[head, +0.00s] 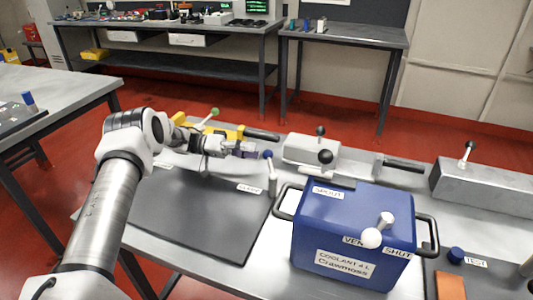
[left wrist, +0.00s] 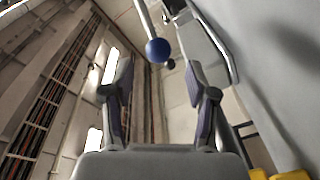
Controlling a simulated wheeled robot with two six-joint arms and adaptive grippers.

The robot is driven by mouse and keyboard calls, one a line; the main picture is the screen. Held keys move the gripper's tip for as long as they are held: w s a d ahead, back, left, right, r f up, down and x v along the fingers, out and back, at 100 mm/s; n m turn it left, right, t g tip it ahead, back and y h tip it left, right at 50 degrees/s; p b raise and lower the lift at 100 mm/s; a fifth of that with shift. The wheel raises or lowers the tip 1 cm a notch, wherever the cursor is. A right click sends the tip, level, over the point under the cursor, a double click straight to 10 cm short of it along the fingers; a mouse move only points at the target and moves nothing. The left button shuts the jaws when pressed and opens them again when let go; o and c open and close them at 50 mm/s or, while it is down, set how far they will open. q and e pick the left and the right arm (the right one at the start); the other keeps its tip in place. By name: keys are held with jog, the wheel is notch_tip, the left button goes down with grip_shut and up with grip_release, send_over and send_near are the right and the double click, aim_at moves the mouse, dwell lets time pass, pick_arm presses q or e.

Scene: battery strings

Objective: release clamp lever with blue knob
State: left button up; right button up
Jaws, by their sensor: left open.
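The clamp lever's blue knob (head: 268,154) tops a short pale lever (head: 272,177), which stands roughly upright at the right rear of the black mat. My left gripper (head: 254,149) is open, just left of the knob, its fingers pointing toward it. In the left wrist view the blue knob (left wrist: 158,50) appears between the lines of the two open fingers, near or just beyond their tips (left wrist: 160,72). No contact is visible. The lever's base is partly unclear. My right gripper is not in view.
A blue coolant box (head: 345,215) with side handles stands right of the lever. A black mat (head: 200,215) lies in front. Behind are a yellow device (head: 222,131), a black-handled bar (head: 262,134) and a grey block with black knobs (head: 305,148). A grey housing (head: 485,185) stands at right.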

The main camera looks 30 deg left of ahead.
pick_arm(q)
jog(key=v, duration=0.5)
jog(key=shift+a, duration=0.3)
jog(key=shift+s, duration=0.1)
